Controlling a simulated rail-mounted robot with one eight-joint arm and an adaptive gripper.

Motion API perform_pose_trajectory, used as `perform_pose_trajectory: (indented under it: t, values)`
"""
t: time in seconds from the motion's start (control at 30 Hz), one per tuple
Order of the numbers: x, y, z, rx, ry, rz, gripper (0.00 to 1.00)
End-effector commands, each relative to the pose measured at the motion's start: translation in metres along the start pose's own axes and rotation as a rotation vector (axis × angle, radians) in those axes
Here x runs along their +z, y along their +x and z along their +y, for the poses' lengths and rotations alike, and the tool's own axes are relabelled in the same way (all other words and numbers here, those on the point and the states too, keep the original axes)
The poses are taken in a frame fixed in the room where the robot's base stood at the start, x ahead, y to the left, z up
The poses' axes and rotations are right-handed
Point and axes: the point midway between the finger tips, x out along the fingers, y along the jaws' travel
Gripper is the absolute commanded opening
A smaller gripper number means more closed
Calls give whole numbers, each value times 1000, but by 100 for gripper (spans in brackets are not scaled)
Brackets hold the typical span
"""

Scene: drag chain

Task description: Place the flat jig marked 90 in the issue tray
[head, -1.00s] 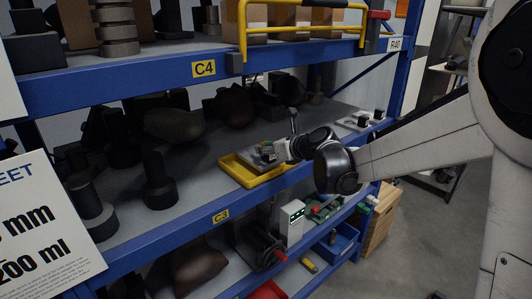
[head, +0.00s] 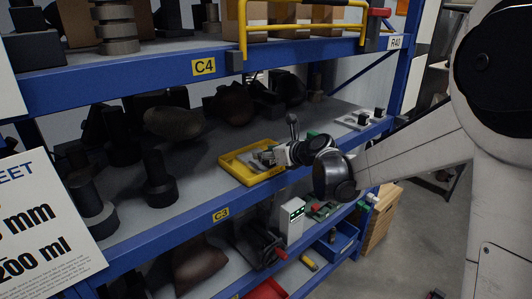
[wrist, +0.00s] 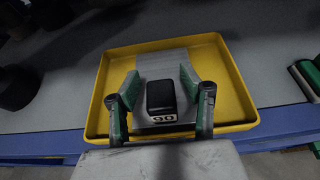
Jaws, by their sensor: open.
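The flat jig marked 90 (wrist: 161,61) is a grey plate with a black block-shaped grip on top and a "90" label at its near edge. It lies within the rim of the yellow issue tray (wrist: 242,110), in the middle of it. In the head view the tray (head: 231,167) sits on the middle shelf near its front edge. My gripper (wrist: 160,88) is open, with one green-padded finger on each side of the black grip and a visible gap to both. In the head view my gripper (head: 272,156) partly hides the jig.
Another light plate with black blocks (head: 362,119) lies farther right on the same shelf. Dark cylindrical parts (head: 158,182) stand left of the tray. A green part (wrist: 306,78) lies right of the tray. The blue shelf edge (head: 195,229) runs in front.

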Motion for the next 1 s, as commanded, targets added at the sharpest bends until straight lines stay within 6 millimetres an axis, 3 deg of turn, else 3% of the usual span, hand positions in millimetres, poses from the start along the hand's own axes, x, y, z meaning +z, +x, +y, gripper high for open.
perform_pose_trajectory:
  t: [0.23,0.7,1.0]
  values:
    - [2,-12,0,-1,1,0,41]
    - [2,-87,0,-2,2,0,41]
    - [2,-117,0,-1,1,0,41]
